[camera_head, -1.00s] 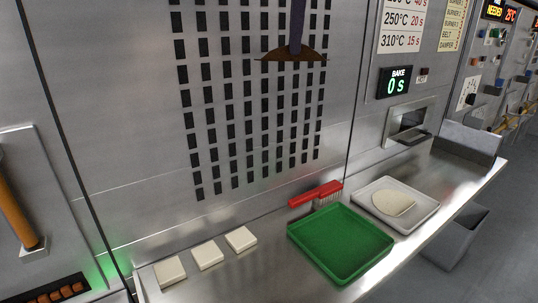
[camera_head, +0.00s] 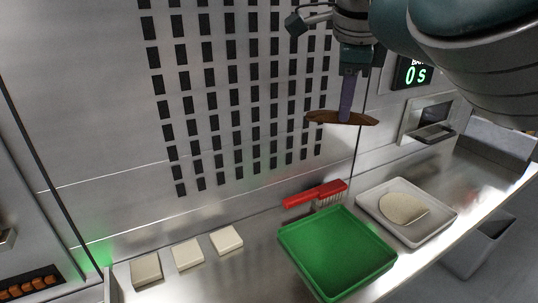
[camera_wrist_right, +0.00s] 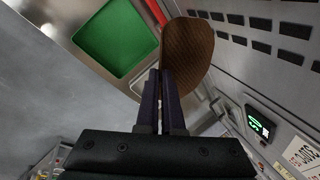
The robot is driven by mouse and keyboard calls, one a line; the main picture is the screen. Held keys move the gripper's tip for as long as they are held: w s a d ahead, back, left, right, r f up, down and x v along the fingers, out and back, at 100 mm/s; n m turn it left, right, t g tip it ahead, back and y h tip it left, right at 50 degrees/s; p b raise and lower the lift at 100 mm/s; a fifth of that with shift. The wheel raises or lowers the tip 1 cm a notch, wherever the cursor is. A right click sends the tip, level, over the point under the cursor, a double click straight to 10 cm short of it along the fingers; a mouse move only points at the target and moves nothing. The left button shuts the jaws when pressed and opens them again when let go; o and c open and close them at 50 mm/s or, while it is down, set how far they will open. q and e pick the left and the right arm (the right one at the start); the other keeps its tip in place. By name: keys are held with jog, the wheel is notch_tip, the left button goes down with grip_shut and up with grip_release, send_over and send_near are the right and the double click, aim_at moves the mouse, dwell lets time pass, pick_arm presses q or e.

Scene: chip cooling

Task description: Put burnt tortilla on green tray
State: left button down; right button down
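The burnt tortilla (camera_head: 338,117) is a brown, thin disc. My right gripper (camera_head: 346,108) is shut on it and holds it in the air, in front of the perforated wall panel and above the counter. In the right wrist view the tortilla (camera_wrist_right: 188,52) sticks out past the two dark fingers (camera_wrist_right: 163,75). The green tray (camera_head: 338,255) lies empty on the counter, below the tortilla in the head view and apart from it. It also shows in the right wrist view (camera_wrist_right: 115,38). My left gripper is not in view.
A white tray (camera_head: 440,222) with a pale tortilla (camera_head: 403,208) stands right of the green tray. A red brush (camera_head: 315,193) lies behind the green tray. Several pale square blocks (camera_head: 187,254) sit on the counter at left. A slot opening (camera_head: 425,120) is in the wall.

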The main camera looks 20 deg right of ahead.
jog(key=shift+m+g+y, duration=0.3)
jog(key=shift+m+g, duration=0.2)
jog(key=shift+g, duration=0.1)
jog(key=s+a+f+b, duration=0.1)
jog(key=s+f+b, duration=0.1)
jog(key=f, duration=0.6)
jog(key=s+a+f+b, duration=0.1)
jog(key=f+b, duration=0.3)
jog(key=f, duration=0.4)
jog(key=s+f+b, duration=0.3)
jog(key=s+f, duration=0.1)
jog(key=f, duration=0.4)
jog(key=shift+s+a+f, duration=0.1)
jog(key=shift+a+f, duration=0.15)
jog(key=shift+a, duration=0.15)
jog(key=shift+f+b, duration=0.35)
jog(key=shift+f, duration=0.05)
jog(key=c, duration=1.2)
grip_release()
